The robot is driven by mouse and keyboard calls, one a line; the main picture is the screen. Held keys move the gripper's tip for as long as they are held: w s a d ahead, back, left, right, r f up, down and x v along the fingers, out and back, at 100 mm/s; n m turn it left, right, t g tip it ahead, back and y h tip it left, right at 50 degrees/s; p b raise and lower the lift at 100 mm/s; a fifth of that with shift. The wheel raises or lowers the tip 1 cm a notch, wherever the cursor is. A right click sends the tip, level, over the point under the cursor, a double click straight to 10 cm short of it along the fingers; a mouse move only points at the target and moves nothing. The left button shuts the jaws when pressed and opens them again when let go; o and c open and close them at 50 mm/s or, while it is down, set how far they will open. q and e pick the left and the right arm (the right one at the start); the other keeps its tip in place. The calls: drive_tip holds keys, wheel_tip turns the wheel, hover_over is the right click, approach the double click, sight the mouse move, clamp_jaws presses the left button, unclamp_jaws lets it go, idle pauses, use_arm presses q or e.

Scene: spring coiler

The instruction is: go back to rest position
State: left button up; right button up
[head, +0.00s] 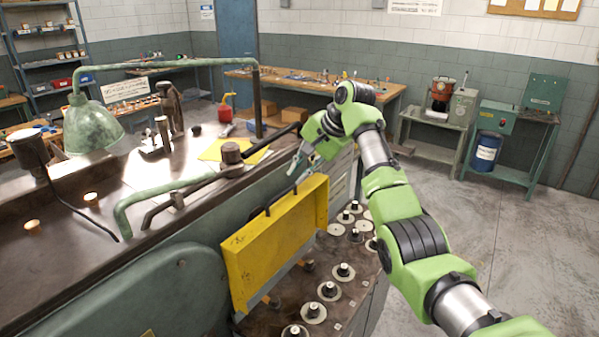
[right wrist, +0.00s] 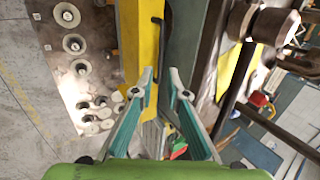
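My right gripper (head: 298,168) is at the end of the green arm, just above the far end of the yellow panel (head: 270,245). The panel stands upright on the machine and has a black handle (head: 280,201) along its top. In the right wrist view my right gripper (right wrist: 160,76) has its two fingertips apart, with a narrow gap between them. The black handle (right wrist: 158,40) shows beyond and between the tips. I see no grip on it, but cannot tell how close the fingers are to it. My left gripper is not in view.
Several spindles with round discs (head: 329,291) stand on the shelf right of the panel. A green lamp (head: 92,125) and a bent green pipe (head: 150,198) rise over the machine at left. A workbench (head: 390,92) stands behind. The grey floor (head: 480,235) at right is clear.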

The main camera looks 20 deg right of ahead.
drive_tip(key=s+a+f+n+h, duration=0.1)
drive_tip(key=s+f+n, duration=0.1)
drive_tip(key=s+f, duration=0.55)
drive_tip(key=s+f+n+g+h, duration=0.15)
drive_tip(key=s+f, duration=0.25)
drive_tip(key=f, duration=0.7)
drive_tip(key=s+a+f+n, duration=0.1)
drive_tip(key=s+f+n, duration=0.2)
drive_tip(key=s+f, duration=0.45)
drive_tip(key=s+a+f+n+h, duration=0.1)
drive_tip(key=s+f+n, duration=0.15)
drive_tip(key=s, duration=1.25)
drive_tip(key=s+a+f+n, duration=0.15)
drive_tip(key=s+n, duration=0.25)
drive_tip(key=s, duration=1)
wheel_tip(320, 180, down, 34)
drive_tip(key=s+g+b, duration=0.2)
drive_tip(key=b, duration=0.6)
drive_tip(key=s+d+f+b, duration=0.1)
drive_tip(key=s+f+b, duration=0.2)
drive_tip(key=s+f, duration=0.5)
drive_tip(key=s+d+f+b, duration=0.2)
drive_tip(key=s+f, duration=0.7)
drive_tip(key=f, duration=0.7)
drive_tip(key=shift+d+g+b, duration=0.3)
drive_tip(key=shift+g+b, duration=0.05)
drive_tip(key=shift+b, duration=0.4)
